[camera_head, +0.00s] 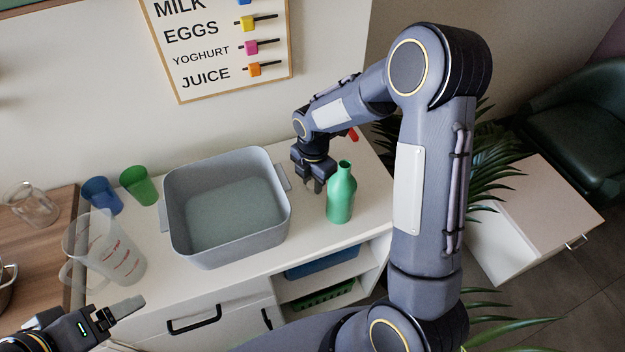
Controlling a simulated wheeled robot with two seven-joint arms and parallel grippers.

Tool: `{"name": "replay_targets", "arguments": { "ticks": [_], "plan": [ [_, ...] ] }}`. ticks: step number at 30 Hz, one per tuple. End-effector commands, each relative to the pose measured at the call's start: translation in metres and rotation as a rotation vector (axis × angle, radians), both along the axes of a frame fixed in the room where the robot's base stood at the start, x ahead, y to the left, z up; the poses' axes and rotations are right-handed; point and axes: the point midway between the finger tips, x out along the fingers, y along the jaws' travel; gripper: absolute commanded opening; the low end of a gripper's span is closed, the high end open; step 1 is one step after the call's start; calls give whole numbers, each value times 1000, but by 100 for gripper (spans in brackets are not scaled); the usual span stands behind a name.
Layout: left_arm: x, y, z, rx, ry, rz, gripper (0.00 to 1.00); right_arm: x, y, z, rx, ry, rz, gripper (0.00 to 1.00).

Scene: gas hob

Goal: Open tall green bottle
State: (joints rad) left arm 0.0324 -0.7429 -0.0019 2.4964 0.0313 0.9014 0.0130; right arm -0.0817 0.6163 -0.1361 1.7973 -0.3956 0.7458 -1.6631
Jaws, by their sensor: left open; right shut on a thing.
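The tall green bottle (341,196) stands upright on the white counter, right of the grey tub. Its mouth faces up, and I see no cap on it. My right gripper (316,184) points down just left of the bottle, at about neck and shoulder height in the picture. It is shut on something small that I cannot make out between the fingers. My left gripper (122,312) is at the lower left, far from the bottle, open and empty, partly cut off by the frame edge.
The grey tub (182,235) is empty. Blue (101,194) and green (138,185) cups and a clear measuring jug (112,250) stand left of it. A glass mug (32,205) sits on the wooden top. A small red thing (353,134) shows behind my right wrist.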

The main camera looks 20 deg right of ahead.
Motion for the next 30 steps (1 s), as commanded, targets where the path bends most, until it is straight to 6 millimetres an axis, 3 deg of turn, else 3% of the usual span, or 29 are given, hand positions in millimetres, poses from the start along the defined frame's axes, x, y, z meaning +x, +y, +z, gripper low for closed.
{"name": "replay_targets", "arguments": {
  "ticks": [11,12,16,26,30],
  "plan": [
    [0,0,-4,0,0,0,82,0,0,-6,0,0,0,0],
    [0,0,-2,0,0,0,82,0,0,-4,0,0,1,31],
    [0,0,-2,0,0,0,82,0,0,-4,0,1,1,48],
    [0,0,1,0,0,0,82,0,0,2,0,-1,0,49],
    [0,0,0,0,0,0,82,1,-1,22,1,-5,-1,49]
  ]
}}
